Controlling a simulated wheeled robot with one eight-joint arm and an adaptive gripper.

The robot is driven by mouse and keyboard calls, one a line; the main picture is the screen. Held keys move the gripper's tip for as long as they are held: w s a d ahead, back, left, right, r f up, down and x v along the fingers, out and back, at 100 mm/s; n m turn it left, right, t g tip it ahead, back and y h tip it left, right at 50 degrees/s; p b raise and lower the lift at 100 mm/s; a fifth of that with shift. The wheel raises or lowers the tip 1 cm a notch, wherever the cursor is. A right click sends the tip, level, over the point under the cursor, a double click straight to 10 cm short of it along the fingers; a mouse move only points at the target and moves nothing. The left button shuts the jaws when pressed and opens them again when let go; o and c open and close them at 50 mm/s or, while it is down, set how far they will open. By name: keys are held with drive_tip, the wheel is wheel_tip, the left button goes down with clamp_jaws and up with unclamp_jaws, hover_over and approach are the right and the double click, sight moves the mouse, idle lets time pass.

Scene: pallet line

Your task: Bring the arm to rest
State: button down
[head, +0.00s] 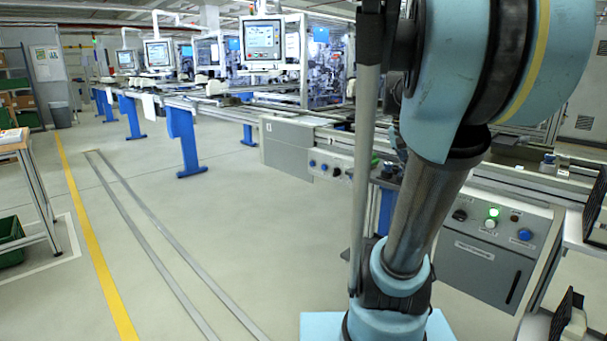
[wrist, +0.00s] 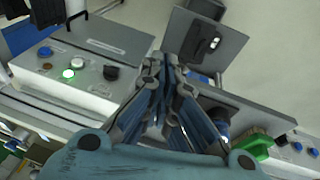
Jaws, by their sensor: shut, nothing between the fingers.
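My arm, light blue with dark joints, stands folded at the right of the head view; its gripper is hidden or out of frame there. In the wrist view my gripper (wrist: 165,95) shows in the middle. Its fingers are shut with nothing between them. The gripper is above or in front of the pallet line's side; the exact gap to the line cannot be told.
The pallet line (head: 290,115) runs from the right to the back left. A control box (head: 485,262) with a lit green button (head: 493,212) is at the right. A workbench (head: 30,165) stands far left. The floor (head: 230,215) between is clear.

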drive_tip(key=s+a+f+n+y, duration=0.1)
drive_tip(key=s+a+f+n, duration=0.3)
drive_tip(key=f, duration=0.5)
drive_tip(key=s+a+f+n+t+y, duration=0.1)
drive_tip(key=s+a+f+n, duration=0.3)
drive_tip(key=s+a+f, duration=0.4)
drive_tip(key=shift+s+a+f+t+y, duration=0.3)
drive_tip(key=shift+a+f+y, duration=0.1)
drive_tip(key=shift+y, duration=0.1)
drive_tip(key=shift+d, duration=0.1)
